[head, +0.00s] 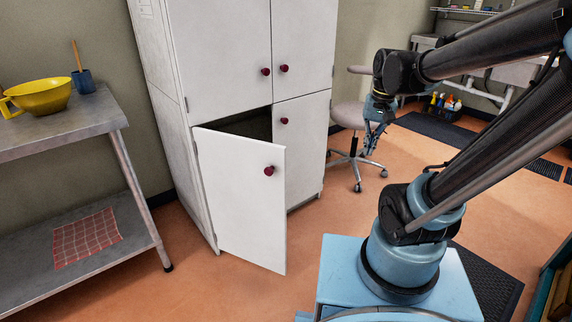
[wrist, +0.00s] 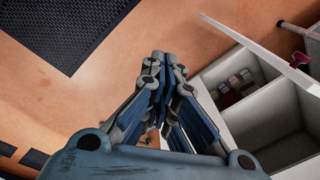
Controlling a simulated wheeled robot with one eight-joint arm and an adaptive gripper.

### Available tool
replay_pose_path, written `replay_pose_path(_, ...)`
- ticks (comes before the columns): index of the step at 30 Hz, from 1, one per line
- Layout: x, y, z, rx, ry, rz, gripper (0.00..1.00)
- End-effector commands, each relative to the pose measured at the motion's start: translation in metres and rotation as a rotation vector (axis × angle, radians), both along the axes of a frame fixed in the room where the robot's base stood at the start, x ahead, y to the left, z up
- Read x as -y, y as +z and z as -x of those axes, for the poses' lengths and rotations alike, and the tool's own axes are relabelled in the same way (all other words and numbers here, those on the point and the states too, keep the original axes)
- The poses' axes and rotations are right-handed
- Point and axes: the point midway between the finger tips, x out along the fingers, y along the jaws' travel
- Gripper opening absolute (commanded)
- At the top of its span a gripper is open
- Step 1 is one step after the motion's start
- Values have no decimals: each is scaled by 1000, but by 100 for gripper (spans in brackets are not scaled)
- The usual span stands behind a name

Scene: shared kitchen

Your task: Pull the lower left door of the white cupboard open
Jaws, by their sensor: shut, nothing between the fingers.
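The white cupboard (head: 220,60) stands against the wall in the head view. Its lower left door (head: 240,205) is swung partly open toward me, with a dark gap above its top edge. The door bears a round dark red knob (head: 269,171). In the wrist view the door (wrist: 270,55) shows edge-on, with its knob (wrist: 300,59), and the shelves (wrist: 260,102) inside are visible. My gripper (head: 372,150) is shut and empty, to the right of the cupboard and apart from the door. It also shows shut in the wrist view (wrist: 166,58).
A metal table (head: 60,125) with a yellow bowl (head: 42,97) stands left of the cupboard. A swivel stool (head: 350,118) stands to its right, behind my gripper. Orange floor is clear before the door. A dark mat (wrist: 65,28) lies on the floor.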

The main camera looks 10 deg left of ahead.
Motion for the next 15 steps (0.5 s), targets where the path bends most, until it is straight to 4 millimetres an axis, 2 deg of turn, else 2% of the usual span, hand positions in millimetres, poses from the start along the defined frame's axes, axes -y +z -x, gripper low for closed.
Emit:
replay_pose_path(1, -11, 4, -11, -13, -3, -4, 0)
replay_pose_path(8, -59, 11, -47, -81, -39, -15, 0)
replay_pose_path(15, -118, 7, -81, -151, -73, -13, 0)
